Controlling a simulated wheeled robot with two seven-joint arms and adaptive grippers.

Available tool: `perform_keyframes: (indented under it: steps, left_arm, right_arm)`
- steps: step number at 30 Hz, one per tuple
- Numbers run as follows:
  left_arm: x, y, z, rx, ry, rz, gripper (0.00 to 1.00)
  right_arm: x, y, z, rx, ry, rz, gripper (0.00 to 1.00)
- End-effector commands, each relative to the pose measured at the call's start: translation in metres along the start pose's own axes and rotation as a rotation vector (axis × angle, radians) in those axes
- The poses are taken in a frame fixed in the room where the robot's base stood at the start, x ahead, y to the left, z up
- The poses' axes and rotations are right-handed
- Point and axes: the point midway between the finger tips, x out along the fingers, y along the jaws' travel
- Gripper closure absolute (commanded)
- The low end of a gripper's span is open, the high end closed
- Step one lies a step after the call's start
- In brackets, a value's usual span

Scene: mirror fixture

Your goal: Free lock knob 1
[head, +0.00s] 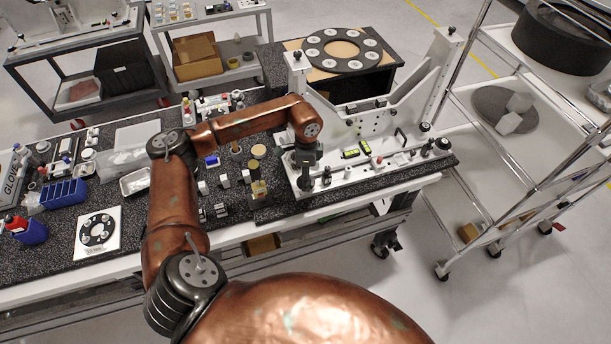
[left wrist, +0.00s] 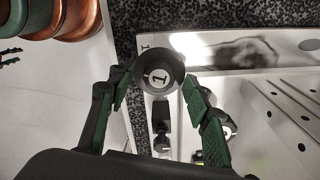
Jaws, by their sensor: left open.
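Lock knob 1 (left wrist: 158,76) is a round black knob with a white disc marked "1" in the left wrist view. It sits at the corner of the white fixture plate (left wrist: 235,50). My left gripper (left wrist: 154,84) is open, with a green-padded finger on each side of the knob; I cannot tell whether either finger touches it. In the head view my left gripper (head: 306,182) points down at the left end of the white mirror fixture (head: 347,178), and its body hides the knob there. My right gripper is not in view.
A black lever-like part (left wrist: 161,118) lies close to the knob. Small yellow-green levels (head: 356,152) sit on the fixture, and a white post (head: 298,75) rises behind my wrist. Several small parts crowd the bench to the left. A wire-frame cart (head: 520,150) stands right.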

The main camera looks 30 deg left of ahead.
Motion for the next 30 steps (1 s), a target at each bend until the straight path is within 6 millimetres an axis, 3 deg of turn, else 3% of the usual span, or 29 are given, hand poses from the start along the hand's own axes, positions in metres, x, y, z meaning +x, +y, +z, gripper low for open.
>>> perform_keyframes:
  steps: [7,21,30]
  left_arm:
    - [-0.017,-0.001,0.0,0.0,0.001,-0.001,0.54]
    - [-0.105,-0.001,-0.001,0.0,0.001,-0.002,0.54]
    - [-0.12,-0.001,0.0,-0.001,0.0,0.0,0.54]
  right_arm:
    - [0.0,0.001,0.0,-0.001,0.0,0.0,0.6]
    - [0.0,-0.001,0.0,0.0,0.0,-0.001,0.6]
    - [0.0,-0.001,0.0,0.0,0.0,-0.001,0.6]
